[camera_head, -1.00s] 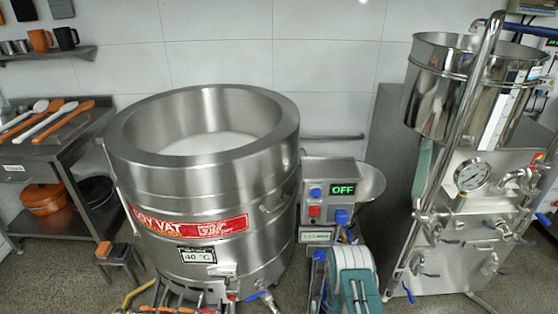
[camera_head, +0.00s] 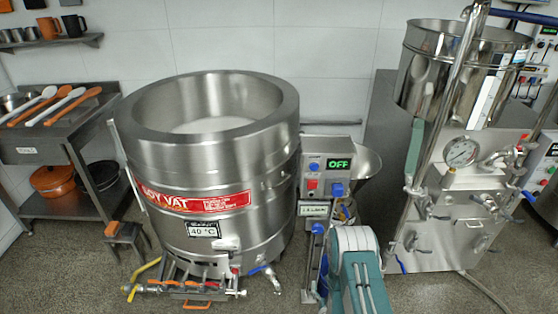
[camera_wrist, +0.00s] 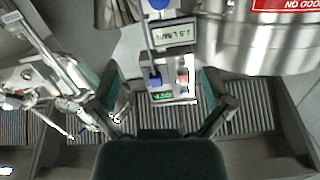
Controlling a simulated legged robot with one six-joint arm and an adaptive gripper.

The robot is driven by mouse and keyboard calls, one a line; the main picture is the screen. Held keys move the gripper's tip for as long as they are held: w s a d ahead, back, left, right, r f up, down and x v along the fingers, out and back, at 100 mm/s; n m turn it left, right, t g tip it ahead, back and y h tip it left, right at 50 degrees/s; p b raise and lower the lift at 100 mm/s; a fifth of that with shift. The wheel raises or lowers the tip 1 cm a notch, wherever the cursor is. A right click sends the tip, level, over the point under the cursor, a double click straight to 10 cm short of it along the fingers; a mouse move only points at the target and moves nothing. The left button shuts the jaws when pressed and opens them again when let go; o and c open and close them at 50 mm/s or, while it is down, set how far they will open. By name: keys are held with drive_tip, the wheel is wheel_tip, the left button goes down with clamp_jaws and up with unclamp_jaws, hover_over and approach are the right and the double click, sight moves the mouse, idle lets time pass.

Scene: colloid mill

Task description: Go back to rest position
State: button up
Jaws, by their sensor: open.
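My gripper (camera_wrist: 163,90) is open and empty in the wrist view, its two dark-and-teal fingers spread wide apart. Between and beyond them is the control box (camera_wrist: 176,80) with a green display that appears upside down. In the head view the same control box (camera_head: 326,165) reads OFF, with blue and red switches. My teal and white arm rises at the bottom centre of the head view, in front of the box; my gripper cannot be made out there.
A large steel soy vat (camera_head: 225,160) with whitish contents and a 40 °C display stands left of the box. A steel machine (camera_head: 455,215) with a gauge and valves stands right. A side table (camera_head: 60,150) holds several spoons. Speckled floor (camera_head: 90,285) is clear at front left.

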drive_tip(key=w+r+g, duration=0.2)
drive_tip(key=w+r, duration=0.2)
drive_tip(key=r, duration=0.7)
drive_tip(key=w+r+g, duration=0.2)
drive_tip(key=w+r, duration=0.2)
drive_tip(key=r, duration=0.8)
drive_tip(key=s+r+g, duration=0.3)
drive_tip(key=s+r, duration=0.5)
drive_tip(key=r, duration=0.5)
drive_tip(key=s+r+g, duration=0.2)
drive_tip(key=s+r, duration=0.2)
drive_tip(key=s, duration=0.9)
drive_tip(key=s+r+n+g, duration=0.1)
drive_tip(key=s+r+g, duration=0.2)
drive_tip(key=s, duration=1)
drive_tip(key=shift+v, duration=0.9)
drive_tip(key=shift+w+r, duration=0.1)
drive_tip(key=shift+w, duration=0.15)
